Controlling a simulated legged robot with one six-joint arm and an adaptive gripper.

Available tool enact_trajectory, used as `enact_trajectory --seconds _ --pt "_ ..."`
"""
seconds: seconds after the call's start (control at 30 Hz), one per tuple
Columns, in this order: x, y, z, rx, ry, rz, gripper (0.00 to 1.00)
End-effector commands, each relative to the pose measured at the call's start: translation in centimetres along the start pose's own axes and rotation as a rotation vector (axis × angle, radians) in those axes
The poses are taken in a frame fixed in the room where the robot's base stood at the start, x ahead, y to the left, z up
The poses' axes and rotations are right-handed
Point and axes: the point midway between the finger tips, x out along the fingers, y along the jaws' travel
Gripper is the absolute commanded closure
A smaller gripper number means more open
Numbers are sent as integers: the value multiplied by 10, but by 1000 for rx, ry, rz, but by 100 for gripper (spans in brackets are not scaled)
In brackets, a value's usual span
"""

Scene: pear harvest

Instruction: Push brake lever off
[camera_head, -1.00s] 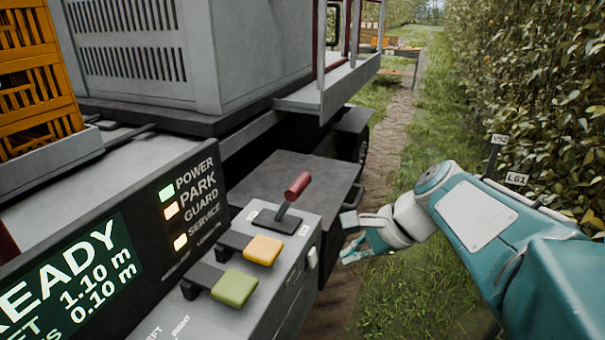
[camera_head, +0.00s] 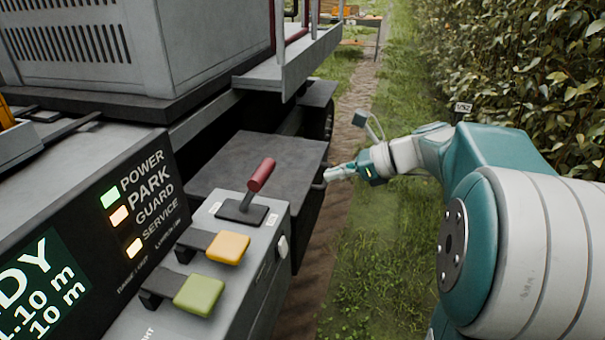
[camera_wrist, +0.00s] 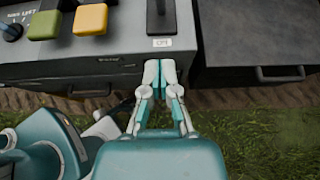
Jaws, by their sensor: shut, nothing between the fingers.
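The brake lever (camera_head: 261,175) has a red grip on a dark stem and leans to the upper right from a black base plate on the grey control box. In the wrist view the lever base (camera_wrist: 161,16) shows at the top, above a small white label reading "OFF"; the red grip is out of that view. My gripper (camera_head: 328,175) is shut and empty, to the right of the lever and beyond the box's right side. In the wrist view my gripper (camera_wrist: 160,64) has its fingertips together, overlapping the box's edge below the label.
A yellow pad (camera_head: 228,247) and a green pad (camera_head: 199,295) sit on the same box, nearer than the lever. A lit display panel (camera_head: 40,280) stands to the left. A grey drawer-like box (camera_head: 255,165) lies beyond. Grass and a hedge (camera_head: 525,60) are at right.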

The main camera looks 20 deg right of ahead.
Motion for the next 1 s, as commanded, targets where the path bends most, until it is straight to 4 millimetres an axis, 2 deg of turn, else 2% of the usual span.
enact_trajectory --seconds 0.5,0.7,1.0 --pt "96 2 0 -1 2 6 100" --pt "114 1 22 -3 1 3 100" --pt "119 1 28 0 1 1 100"
